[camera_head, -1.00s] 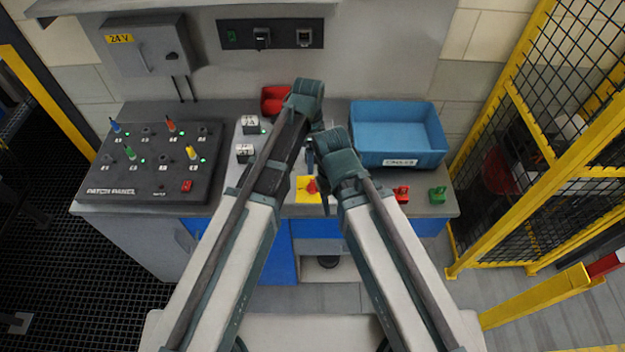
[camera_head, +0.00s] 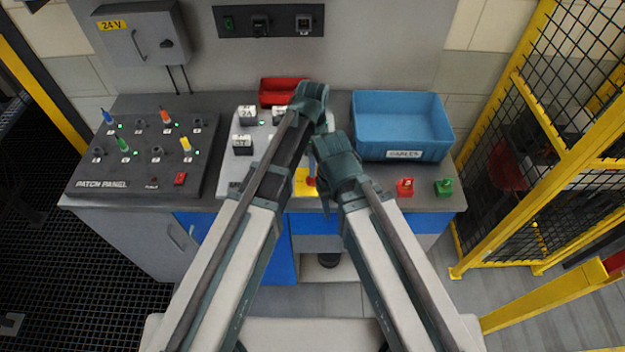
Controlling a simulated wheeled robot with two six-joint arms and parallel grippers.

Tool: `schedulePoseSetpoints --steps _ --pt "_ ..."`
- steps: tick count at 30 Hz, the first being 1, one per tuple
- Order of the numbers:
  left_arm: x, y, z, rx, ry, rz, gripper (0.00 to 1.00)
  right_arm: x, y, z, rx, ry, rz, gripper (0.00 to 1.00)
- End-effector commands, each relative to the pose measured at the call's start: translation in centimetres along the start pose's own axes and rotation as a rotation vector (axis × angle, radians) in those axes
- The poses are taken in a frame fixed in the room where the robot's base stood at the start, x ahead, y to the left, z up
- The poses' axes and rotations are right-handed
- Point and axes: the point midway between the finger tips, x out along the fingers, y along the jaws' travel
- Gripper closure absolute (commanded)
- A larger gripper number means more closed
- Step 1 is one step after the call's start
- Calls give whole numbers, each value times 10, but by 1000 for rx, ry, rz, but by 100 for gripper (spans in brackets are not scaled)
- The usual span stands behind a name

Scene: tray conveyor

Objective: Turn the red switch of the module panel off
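The module panel (camera_head: 228,172) is a light grey plate on the middle of the bench, largely covered by my arms. Its red switch (camera_head: 311,182) sits on a yellow square plate (camera_head: 302,188) near the panel's front right. The switch is partly hidden, so its position cannot be told. My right gripper (camera_head: 313,163) points down just behind and above the switch; whether it touches cannot be told, and its fingers are too small to read. My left gripper (camera_head: 319,125) is farther back, over the panel's rear right, with its fingers mostly hidden.
White modules (camera_head: 242,145) stand on the panel's left. A dark patch panel (camera_head: 85,173) with coloured plugs is at left. A red bin (camera_head: 275,92) is behind, a blue bin (camera_head: 448,150) at right. Red (camera_head: 405,187) and green (camera_head: 444,187) pieces lie at front right. A yellow fence (camera_head: 500,110) bounds the right.

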Motion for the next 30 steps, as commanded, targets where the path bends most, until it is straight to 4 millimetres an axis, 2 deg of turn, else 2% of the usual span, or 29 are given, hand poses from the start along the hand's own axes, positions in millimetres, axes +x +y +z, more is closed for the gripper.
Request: schedulePoseSetpoints --steps 1,12,15,27,30 --pt "15 0 0 0 0 0 7 15 -2 -1 0 0 0 50" --pt "64 0 0 0 0 0 7 64 -6 -4 2 0 0 50" --pt "72 0 0 0 0 0 7 72 -7 -4 2 0 0 50" --pt "76 0 0 0 0 0 7 75 -7 -4 2 0 0 50" --pt "76 0 0 0 0 0 26 75 -7 -4 2 0 0 50"
